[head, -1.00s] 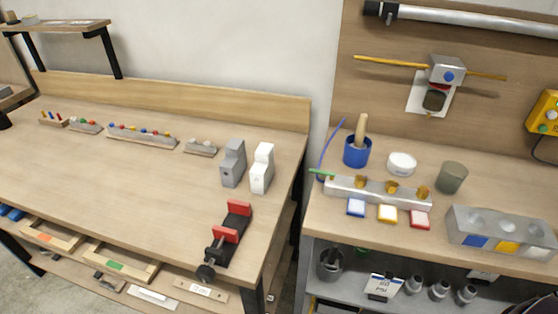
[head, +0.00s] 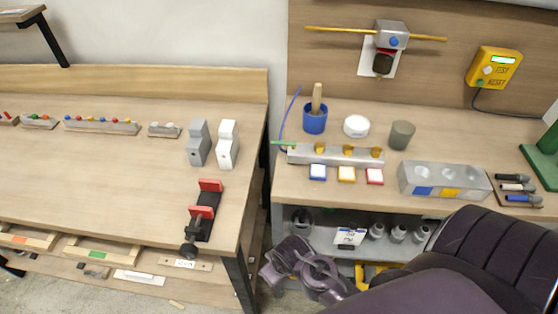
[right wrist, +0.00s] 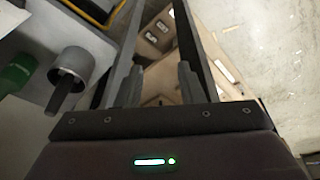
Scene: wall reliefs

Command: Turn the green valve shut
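In the head view, a grey metal manifold block (head: 335,155) with several brass fittings lies on the right bench. A thin green handle (head: 283,143) sticks out level past its left end, beside a blue tube (head: 284,118). It may be the green valve; I cannot tell its setting. My right gripper (right wrist: 158,85) shows in the right wrist view, its two fingers apart with nothing between them. That view also shows a green rounded object (right wrist: 17,74) at the left edge, which I cannot identify. My left gripper is not in view.
Coloured buttons (head: 346,174) sit in front of the manifold. A blue cup (head: 315,120), white jar (head: 357,126) and grey cup (head: 401,135) stand behind it. A grey block with hollows (head: 444,180) is to its right. In the right wrist view, a grey cup (right wrist: 72,66) is at left.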

